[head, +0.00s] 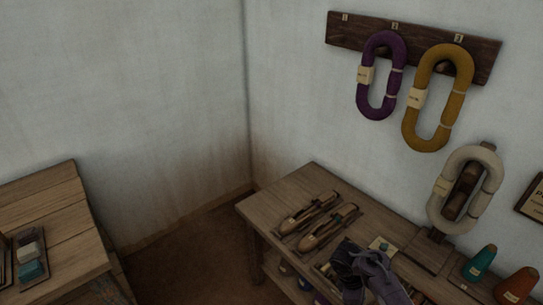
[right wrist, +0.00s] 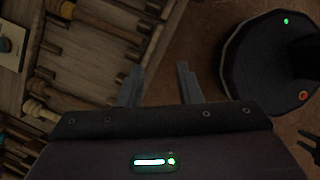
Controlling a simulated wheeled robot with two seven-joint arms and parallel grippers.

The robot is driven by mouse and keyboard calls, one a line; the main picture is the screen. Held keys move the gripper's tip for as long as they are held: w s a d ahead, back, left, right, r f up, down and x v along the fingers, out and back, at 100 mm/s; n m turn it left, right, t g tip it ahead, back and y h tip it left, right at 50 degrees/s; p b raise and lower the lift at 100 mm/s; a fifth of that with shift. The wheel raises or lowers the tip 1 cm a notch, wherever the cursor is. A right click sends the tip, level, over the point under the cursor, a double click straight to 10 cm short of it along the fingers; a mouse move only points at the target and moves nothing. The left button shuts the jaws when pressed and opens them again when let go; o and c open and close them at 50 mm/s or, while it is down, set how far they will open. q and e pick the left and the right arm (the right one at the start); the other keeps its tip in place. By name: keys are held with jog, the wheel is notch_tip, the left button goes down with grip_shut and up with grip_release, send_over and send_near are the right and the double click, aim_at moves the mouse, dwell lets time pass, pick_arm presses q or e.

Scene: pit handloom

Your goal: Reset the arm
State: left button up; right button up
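My right gripper (right wrist: 160,84) is open in the right wrist view. Its two grey fingers stand apart, with nothing between them and brown floor behind. In the head view a grey-purple arm part of mine (head: 368,274) shows at the bottom, in front of the wooden table (head: 312,178); its fingers cannot be made out there. A dark forked shape at the right edge of the right wrist view may be my left gripper (right wrist: 310,141). It is cut off and too dark to tell its state.
Two wooden shuttles (head: 318,222) lie on the table. Purple (head: 369,80) and ochre (head: 411,124) yarn hanks hang on a wall peg board (head: 350,30); a cream hank (head: 438,208) hangs lower. A wooden rack with bobbins (right wrist: 38,87) is left of my right gripper. Another table (head: 50,200) stands left.

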jog(key=s+a+f+m+y, duration=0.2)
jog(key=s+a+f+m, duration=0.1)
jog(key=s+f, duration=0.6)
jog(key=s+a+f+m+y, duration=0.25)
jog(key=s+f, duration=0.45)
jog(key=f, duration=0.4)
jog(key=s+d+f+m+t, duration=0.1)
jog(key=s+f+m, duration=0.2)
jog(key=s, duration=0.8)
jog(key=s+d+f+m+t, duration=0.1)
jog(key=s+d+f+m, duration=0.1)
jog(key=s+f, duration=0.5)
jog(key=s+m, duration=0.1)
jog(key=s, duration=0.3)
jog(key=shift+d+f+t, duration=0.2)
jog(key=shift+f+t, duration=0.05)
jog(key=shift+t, duration=0.05)
jog(key=shift+s, duration=0.2)
